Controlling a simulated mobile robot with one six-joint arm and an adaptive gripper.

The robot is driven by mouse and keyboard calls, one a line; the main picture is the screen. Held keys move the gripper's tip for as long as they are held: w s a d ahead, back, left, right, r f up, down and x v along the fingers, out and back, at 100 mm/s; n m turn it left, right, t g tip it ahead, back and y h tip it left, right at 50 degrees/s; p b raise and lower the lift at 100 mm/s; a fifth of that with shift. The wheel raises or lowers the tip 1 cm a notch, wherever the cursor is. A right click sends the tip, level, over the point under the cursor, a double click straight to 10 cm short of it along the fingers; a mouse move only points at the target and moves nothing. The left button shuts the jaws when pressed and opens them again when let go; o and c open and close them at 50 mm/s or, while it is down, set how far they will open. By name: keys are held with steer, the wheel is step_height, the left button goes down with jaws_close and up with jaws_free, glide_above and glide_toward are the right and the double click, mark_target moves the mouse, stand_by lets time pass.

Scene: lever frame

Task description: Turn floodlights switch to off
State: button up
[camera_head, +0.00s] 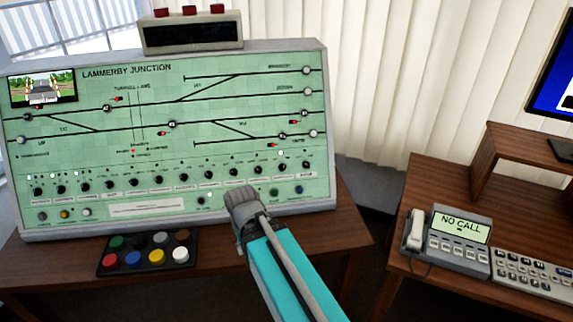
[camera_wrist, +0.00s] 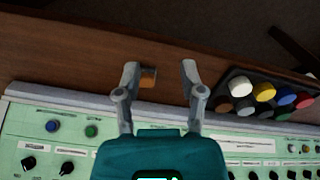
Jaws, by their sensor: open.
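The green LAMMERBY JUNCTION control panel (camera_head: 150,215) stands tilted back on a wooden desk. A row of black rotary knobs (camera_head: 133,181) runs along its lower part, with labels too small to read, so I cannot tell which one is the floodlights switch. My gripper (camera_head: 240,200) is in front of the panel's lower right part and hides some of it. In the wrist view, my gripper (camera_wrist: 160,74) is open, its two fingers apart over the desk just past the panel's lower edge. Two black knobs (camera_wrist: 67,168) show at the bottom left there.
A black tray (camera_head: 103,268) of coloured round caps lies on the desk below the panel. A box with red buttons (camera_head: 192,33) sits on top of the panel. A phone unit (camera_head: 458,240) and a keypad (camera_head: 535,275) stand on the right desk. A gap separates the desks.

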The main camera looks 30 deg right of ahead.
steer(key=shift+d, duration=0.1)
stand_by(0.3)
steer(key=m+t+y+p, duration=0.3)
steer(key=m+y+p, duration=0.3)
steer(key=p, duration=0.6)
glide_toward(284, 166)
step_height(284, 166, up, 3)
steer(key=s+m+h, duration=0.1)
steer(key=s, duration=0.1)
steer(key=shift+w+d+r, duration=0.2)
steer(key=shift+d, duration=0.25)
steer(key=shift+a+f, duration=0.1)
steer(key=shift+f, duration=0.05)
steer(key=b+x, duration=0.7)
steer(key=x, duration=0.2)
steer(key=b+x, duration=0.4)
steer(key=shift+w+a+f+b, duration=0.1)
steer(key=shift+w+f+b, duration=0.05)
steer(key=shift+w+b, duration=0.25)
